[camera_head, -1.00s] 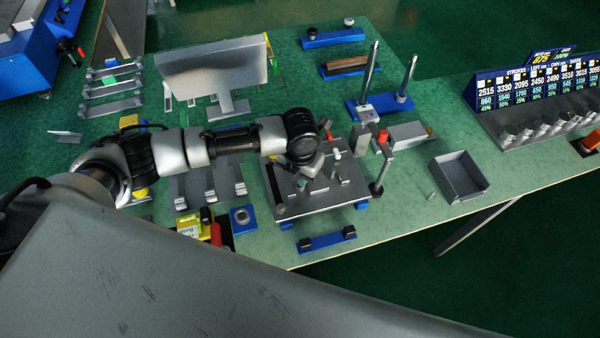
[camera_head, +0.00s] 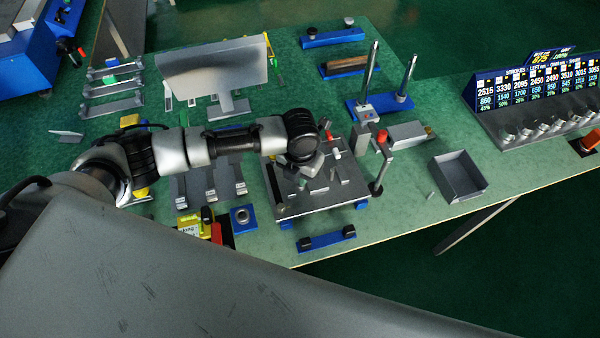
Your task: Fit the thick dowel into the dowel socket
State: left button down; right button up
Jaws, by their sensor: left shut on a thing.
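My left arm reaches in from the left over the grey fixture plate (camera_head: 345,196). My left gripper (camera_head: 304,180) points down just above or at this plate, below the dark wrist. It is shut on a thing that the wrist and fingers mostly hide. I cannot make out whether this is the thick dowel, or whether it touches the plate. A blue block with a round ring (camera_head: 243,217) stands left of the plate; it may be the dowel socket, but I cannot tell for sure. My right gripper is not in view.
A small pale peg (camera_head: 430,195) stands beside the open grey tray (camera_head: 462,181) on the right. Tall steel posts on a blue base (camera_head: 384,105) rise behind the plate. A yellow box (camera_head: 190,224) is at the front left. A blue holder (camera_head: 326,241) lies in front.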

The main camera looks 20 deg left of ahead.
pick_arm(q)
jog(key=shift+p, duration=0.3)
jog(key=shift+f+b, duration=0.7)
jog(key=shift+f, duration=0.35)
jog(key=c, duration=1.1)
grip_release()
jog(key=shift+r, duration=0.15)
notch_tip(320, 180, up, 11)
jog(key=shift+f+b, duration=0.2)
jog(key=shift+b, duration=0.2)
jog(key=shift+f, duration=0.1)
